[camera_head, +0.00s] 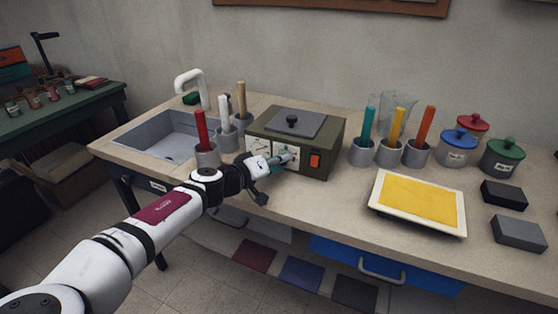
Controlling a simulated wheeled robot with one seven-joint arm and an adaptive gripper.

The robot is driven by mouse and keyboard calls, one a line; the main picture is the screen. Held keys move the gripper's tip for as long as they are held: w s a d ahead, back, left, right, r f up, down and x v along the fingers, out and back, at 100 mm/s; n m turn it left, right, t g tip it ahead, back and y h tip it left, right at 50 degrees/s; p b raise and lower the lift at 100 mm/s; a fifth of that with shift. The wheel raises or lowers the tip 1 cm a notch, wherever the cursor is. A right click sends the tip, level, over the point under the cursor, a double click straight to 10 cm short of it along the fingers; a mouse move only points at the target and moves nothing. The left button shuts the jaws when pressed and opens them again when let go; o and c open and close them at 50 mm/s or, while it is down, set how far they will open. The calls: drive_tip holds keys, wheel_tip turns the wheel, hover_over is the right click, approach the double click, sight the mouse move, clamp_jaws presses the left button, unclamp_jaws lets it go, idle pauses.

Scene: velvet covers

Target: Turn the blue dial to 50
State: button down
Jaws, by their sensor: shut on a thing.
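An olive-green box (317,157) with a grey lid and black knob stands on the bench at the middle. Its front has white dial panels (258,147) and an orange-red switch (315,161) at the right. My gripper (290,158) is at the front of the box, over the right-hand dial panel. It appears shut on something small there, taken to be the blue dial. The dial itself and its pointer are mostly hidden by my gripper, so its setting cannot be read.
A sink (165,140) is at the left. Cups with coloured handles stand on both sides of the box. A framed yellow screen (420,203), lidded jars (458,147) and dark blocks (518,233) are at the right. The bench front edge runs below my gripper.

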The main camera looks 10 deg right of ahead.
drive_tip(key=n+h+p, duration=0.1)
drive_tip(key=n, duration=0.2)
drive_tip(key=shift+a+f+n+h, duration=0.1)
drive_tip(key=shift+f+n+h, duration=0.05)
drive_tip(key=shift+n+h, duration=0.2)
drive_tip(key=shift+w+f+n+t+h+p, duration=0.15)
drive_tip(key=shift+n+h+p, duration=0.25)
drive_tip(key=shift+n, duration=0.6)
drive_tip(key=shift+s+n+t+h+p, duration=0.15)
drive_tip(key=shift+n+h+p, duration=0.25)
drive_tip(key=shift+n, duration=0.55)
drive_tip(key=shift+w, duration=0.1)
drive_tip(key=c, duration=1.3)
unclamp_jaws()
drive_tip(key=shift+c, duration=0.2)
drive_tip(key=shift+a, duration=0.1)
drive_tip(key=v, duration=1.2)
drive_tip(key=shift+f, duration=0.15)
